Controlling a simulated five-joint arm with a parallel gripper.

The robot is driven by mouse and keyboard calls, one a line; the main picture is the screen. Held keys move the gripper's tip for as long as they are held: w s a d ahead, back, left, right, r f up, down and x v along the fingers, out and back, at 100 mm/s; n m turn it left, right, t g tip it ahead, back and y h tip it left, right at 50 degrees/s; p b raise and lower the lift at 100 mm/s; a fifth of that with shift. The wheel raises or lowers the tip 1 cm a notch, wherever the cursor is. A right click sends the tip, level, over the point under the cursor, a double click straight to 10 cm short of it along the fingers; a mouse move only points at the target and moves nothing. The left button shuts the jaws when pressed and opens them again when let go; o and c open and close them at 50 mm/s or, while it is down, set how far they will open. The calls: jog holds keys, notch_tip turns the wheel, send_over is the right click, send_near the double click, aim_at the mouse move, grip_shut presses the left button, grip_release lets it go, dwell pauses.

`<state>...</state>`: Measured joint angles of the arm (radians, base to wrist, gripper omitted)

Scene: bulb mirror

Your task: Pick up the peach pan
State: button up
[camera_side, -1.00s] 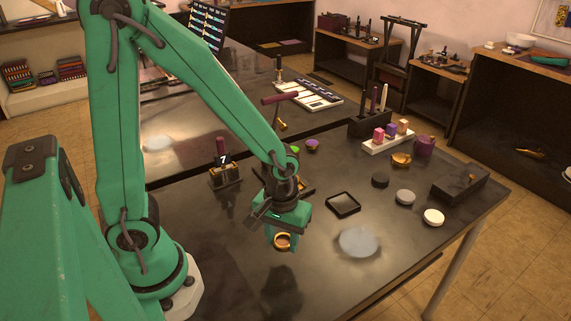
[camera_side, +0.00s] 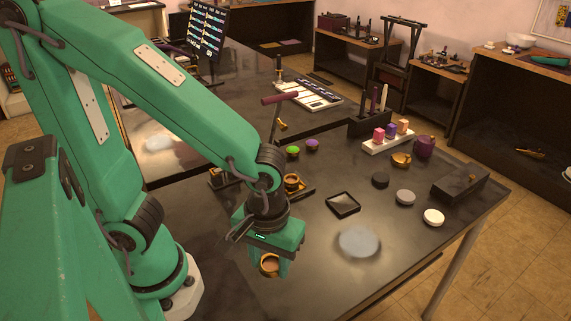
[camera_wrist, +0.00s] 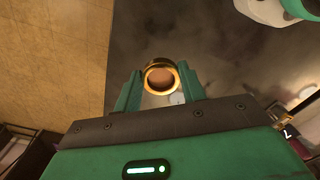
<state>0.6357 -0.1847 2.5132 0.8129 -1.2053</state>
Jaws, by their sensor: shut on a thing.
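The peach pan (camera_side: 270,264) is a small round gold-rimmed pan with a peach-brown inside. My gripper (camera_side: 270,262) is shut on it, and the pan appears held above the dark table near its front edge. In the wrist view the pan (camera_wrist: 160,77) sits between the two green fingers of my gripper (camera_wrist: 160,88), its open face toward the camera. Green (camera_side: 292,151) and purple (camera_side: 312,144) pans lie on the table behind my gripper. Another gold pan (camera_side: 291,182) stands on a dark stand behind my wrist.
A black square tray (camera_side: 343,204) and a pale round patch (camera_side: 359,242) are to the right. Dark, grey and white discs (camera_side: 405,197) stand farther right, near a black box (camera_side: 460,185). A white rack with coloured blocks (camera_side: 388,140) is behind them.

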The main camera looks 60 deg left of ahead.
jog(key=shift+s+d+r, duration=0.15)
dwell(0.7)
jog(key=shift+w+d, duration=0.1)
jog(key=shift+w, duration=0.2)
jog(key=w+r+n, duration=0.2)
jog(key=w+n, duration=0.2)
jog(key=w, duration=0.8)
jog(key=n, duration=0.4)
send_over(344, 205)
notch_tip(344, 205, down, 8)
jog(key=shift+f, duration=0.15)
jog(key=shift+f, duration=0.1)
jog(key=shift+f, duration=1.9)
